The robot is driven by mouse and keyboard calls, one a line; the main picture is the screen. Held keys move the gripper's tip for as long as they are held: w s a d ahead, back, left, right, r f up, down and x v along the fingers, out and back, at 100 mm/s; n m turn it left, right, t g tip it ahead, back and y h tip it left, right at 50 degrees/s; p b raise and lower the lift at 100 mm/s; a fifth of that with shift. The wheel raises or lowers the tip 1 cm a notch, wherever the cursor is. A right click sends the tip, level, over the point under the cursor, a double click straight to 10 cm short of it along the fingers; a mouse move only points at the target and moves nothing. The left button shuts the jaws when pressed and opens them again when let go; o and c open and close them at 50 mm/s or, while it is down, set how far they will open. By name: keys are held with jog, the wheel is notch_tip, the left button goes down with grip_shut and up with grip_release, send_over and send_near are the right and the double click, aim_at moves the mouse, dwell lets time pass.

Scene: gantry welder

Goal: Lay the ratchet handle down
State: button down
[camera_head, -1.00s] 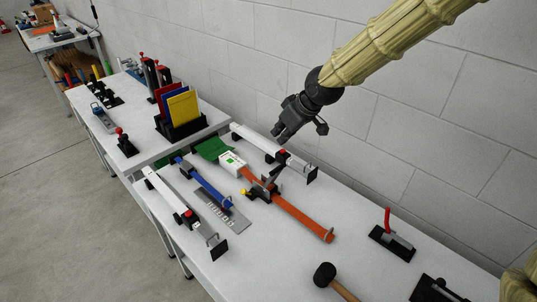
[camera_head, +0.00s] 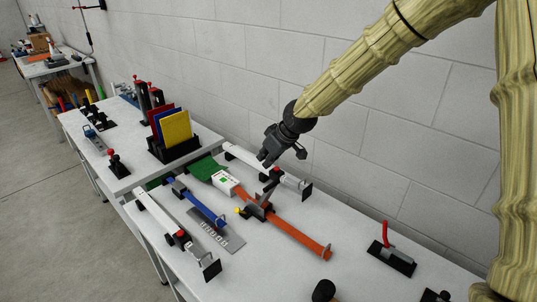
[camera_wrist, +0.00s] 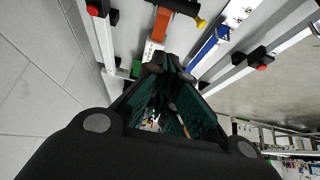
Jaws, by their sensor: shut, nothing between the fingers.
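The ratchet (camera_head: 257,209) sits on the orange strap (camera_head: 297,238) on the bench, with a yellow knob (camera_head: 238,211) at its left side. Its dark handle (camera_head: 270,187) stands tilted up from it. My gripper (camera_head: 264,161) is shut and empty. It is in the air above and behind the ratchet, apart from the handle, near the wall-side white clamp bar. In the wrist view my closed fingers (camera_wrist: 168,66) show, with the orange strap (camera_wrist: 177,27) and the yellow knob (camera_wrist: 201,22) beyond them. The handle is not clear there.
White clamp bars (camera_head: 243,157) lie on both sides of the strap. A blue strap tool (camera_head: 203,205) and a grey plate (camera_head: 224,234) lie to its left. A holder (camera_head: 174,149) with coloured panels stands on the table behind. A red-handled clamp (camera_head: 390,255) stands at right. The block wall is close.

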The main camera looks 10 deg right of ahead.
aim_at(266, 195)
notch_tip(266, 195, down, 8)
jog(key=w+p, duration=0.1)
jog(key=p, duration=0.3)
jog(key=shift+r, duration=0.25)
jog(key=shift+s+d, duration=0.1)
jog(key=shift+s, duration=0.05)
